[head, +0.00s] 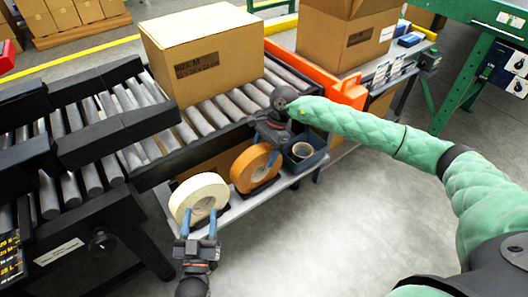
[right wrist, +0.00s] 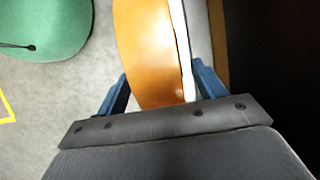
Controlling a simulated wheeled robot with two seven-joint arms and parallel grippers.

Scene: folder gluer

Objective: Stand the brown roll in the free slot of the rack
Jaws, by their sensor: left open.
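The brown roll (head: 244,172), orange-brown in colour, stands upright on the low shelf; it fills the middle of the right wrist view (right wrist: 150,50). My right gripper (head: 270,146) is over its top, with one blue finger on each side of it. Whether both fingers press on it I cannot tell. A cream roll (head: 183,197) stands upright to its left. My left gripper (head: 199,224) is open, its two blue fingers at the near side of the cream roll. Dark holder parts show at the feet of the rolls; the rack's free slot cannot be made out.
A dark blue bin (head: 318,158) with a pale ring-shaped thing (head: 302,150) in it is right of the brown roll. The roller conveyor (head: 205,118) with a carton (head: 205,55) is behind the shelf. The floor (head: 330,220) in front is clear.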

